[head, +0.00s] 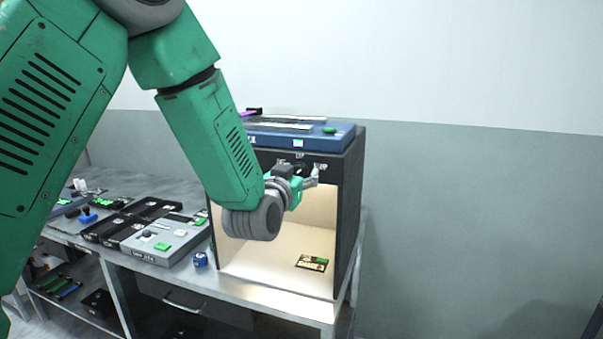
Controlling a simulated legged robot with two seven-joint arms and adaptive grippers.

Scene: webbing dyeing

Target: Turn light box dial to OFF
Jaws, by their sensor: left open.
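The light box (349,215) is a dark cabinet with an open front, standing at the right end of the metal bench. Its inside is lit warm white. A dark dial (300,168) is on the panel above the opening, with small labels around it too small to read. My left gripper (315,177) is in front of that panel, at or just below the dial, and is open. The gripper and wrist hide part of the dial, so I cannot tell its setting or whether the fingers touch it. My right gripper is out of view.
A blue device (344,139) with a green display lies on top of the light box. A small patterned card (312,263) lies inside it. A grey control unit (160,247), black trays (117,225) and a small blue object (200,260) are on the bench (275,296) to the left.

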